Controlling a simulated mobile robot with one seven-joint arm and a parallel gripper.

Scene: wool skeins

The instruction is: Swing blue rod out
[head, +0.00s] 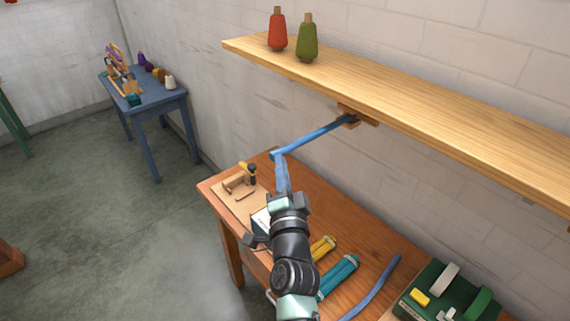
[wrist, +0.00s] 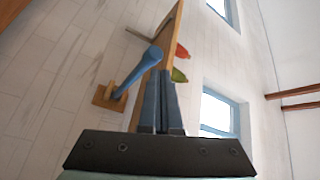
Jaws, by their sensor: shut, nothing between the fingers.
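The blue rod (head: 315,136) sticks out from a wooden bracket (head: 357,114) under the wall shelf, its free end towards the left. In the wrist view the rod (wrist: 138,72) runs from its wooden mount (wrist: 108,97) to a rounded end just left of my fingertips. My gripper (head: 280,162) has blue fingers pointing up at the rod's free end. In the wrist view my gripper (wrist: 162,74) is shut with nothing between its fingers. The fingertips are very close beside the rod end; I cannot tell whether they touch.
The wooden shelf (head: 420,100) holds a red cone (head: 277,32) and a green cone (head: 307,40). The workbench (head: 330,210) below carries yellow skeins (head: 322,247), teal skeins (head: 340,272), a blue strip (head: 375,287) and a green machine (head: 445,292). A blue table (head: 150,100) stands far left.

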